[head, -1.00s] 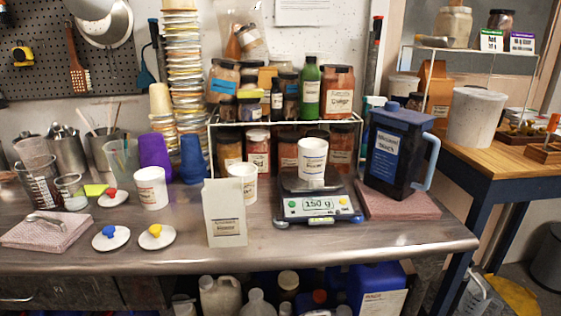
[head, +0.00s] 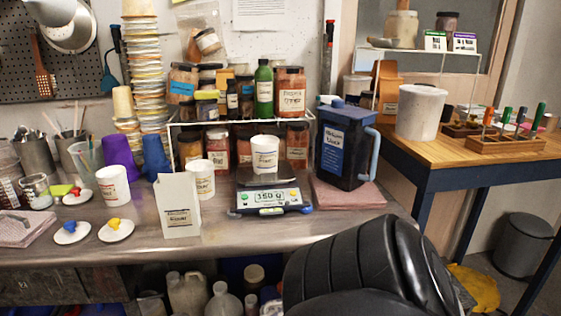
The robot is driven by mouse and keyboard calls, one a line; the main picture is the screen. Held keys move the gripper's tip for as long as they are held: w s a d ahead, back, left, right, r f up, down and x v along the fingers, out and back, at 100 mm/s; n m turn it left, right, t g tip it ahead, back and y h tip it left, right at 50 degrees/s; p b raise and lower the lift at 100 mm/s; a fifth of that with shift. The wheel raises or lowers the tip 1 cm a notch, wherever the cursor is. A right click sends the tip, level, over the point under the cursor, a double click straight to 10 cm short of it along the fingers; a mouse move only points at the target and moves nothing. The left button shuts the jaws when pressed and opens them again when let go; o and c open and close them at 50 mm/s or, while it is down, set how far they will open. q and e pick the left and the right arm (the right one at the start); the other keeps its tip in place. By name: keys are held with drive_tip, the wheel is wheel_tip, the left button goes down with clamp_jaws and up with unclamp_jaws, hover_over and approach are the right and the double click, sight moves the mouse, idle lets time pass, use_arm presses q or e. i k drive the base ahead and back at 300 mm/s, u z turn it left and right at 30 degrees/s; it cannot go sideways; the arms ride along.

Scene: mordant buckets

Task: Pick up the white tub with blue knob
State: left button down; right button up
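A white lid with a blue knob (head: 71,232) lies flat on the metal counter at the left. Beside it lies a white lid with a yellow knob (head: 116,230), and behind it one with a red knob (head: 77,196). Three white tubs stand open-topped or with no knob visible: a left tub (head: 113,187), a middle tub (head: 200,182) partly behind a white paper bag (head: 178,208), and a tub on the scale (head: 265,154). I see no tub wearing a blue knob. Neither gripper is visible; a black link, apparently my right arm, fills the bottom right.
The digital scale (head: 271,199) stands mid-counter. A dark blue jug (head: 340,150) stands on a pink cloth (head: 346,194) to its right. A jar rack (head: 245,122) is behind. A wooden table (head: 440,160) is at right. The counter's front middle is clear.

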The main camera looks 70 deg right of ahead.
sight(264, 147)
drive_tip(key=k, duration=0.55)
drive_tip(key=z, duration=1.05)
